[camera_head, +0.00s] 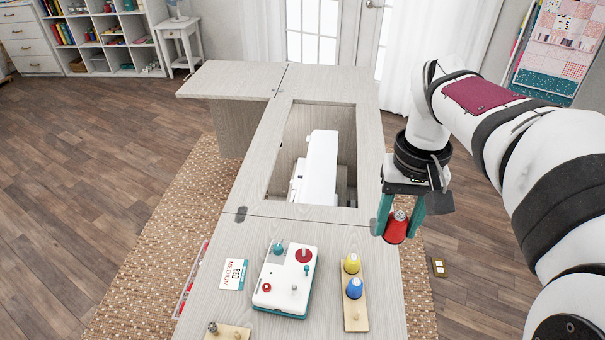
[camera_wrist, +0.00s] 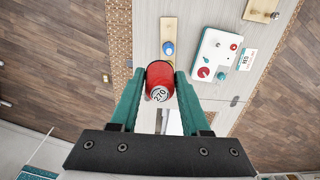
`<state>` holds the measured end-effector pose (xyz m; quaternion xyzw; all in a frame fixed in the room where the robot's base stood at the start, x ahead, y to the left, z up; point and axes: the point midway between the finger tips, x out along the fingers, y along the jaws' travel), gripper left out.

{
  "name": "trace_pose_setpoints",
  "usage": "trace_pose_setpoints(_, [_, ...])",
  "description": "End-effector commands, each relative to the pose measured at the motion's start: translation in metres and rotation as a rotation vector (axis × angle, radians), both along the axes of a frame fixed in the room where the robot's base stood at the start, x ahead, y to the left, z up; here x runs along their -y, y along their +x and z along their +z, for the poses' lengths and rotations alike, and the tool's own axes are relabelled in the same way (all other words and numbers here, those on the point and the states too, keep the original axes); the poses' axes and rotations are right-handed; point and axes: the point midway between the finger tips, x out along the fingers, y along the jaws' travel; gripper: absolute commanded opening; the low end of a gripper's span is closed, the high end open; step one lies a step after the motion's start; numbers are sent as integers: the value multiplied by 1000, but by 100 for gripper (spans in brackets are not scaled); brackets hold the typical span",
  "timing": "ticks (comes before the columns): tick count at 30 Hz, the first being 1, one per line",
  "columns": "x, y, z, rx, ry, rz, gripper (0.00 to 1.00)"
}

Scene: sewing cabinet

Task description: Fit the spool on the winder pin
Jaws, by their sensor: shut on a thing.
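My gripper (camera_head: 399,226) is shut on a red spool (camera_head: 395,232), held in the air by the cabinet's right edge. In the wrist view the spool (camera_wrist: 160,82) sits between both teal fingers, with a pale end marked 270 facing the camera. The winder (camera_head: 285,280) is a white box with a teal base on the cabinet top, left of and apart from the spool. It bears a red disc (camera_head: 304,255), a teal knob (camera_head: 277,248), a red button (camera_head: 266,287) and a small metal pin (camera_head: 294,288). It also shows in the wrist view (camera_wrist: 212,62).
A wooden rack (camera_head: 355,322) right of the winder holds yellow (camera_head: 351,263) and blue (camera_head: 354,288) spools. A card (camera_head: 233,274) lies left. Another wooden board (camera_head: 229,333) is at the front edge. Behind is the cabinet opening with a white machine (camera_head: 318,165).

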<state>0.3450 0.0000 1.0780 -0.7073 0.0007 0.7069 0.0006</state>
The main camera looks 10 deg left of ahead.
Motion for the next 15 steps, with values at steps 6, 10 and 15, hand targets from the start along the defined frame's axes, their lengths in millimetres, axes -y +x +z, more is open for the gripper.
trace_pose_setpoints(6, [0, 0, 0, 0, 0, 1, 0])
trace_pose_setpoints(10, [0, 0, 0, 0, 0, 1, 0])
trace_pose_setpoints(15, [-9, 9, -8, -4, 0, 38, 0])
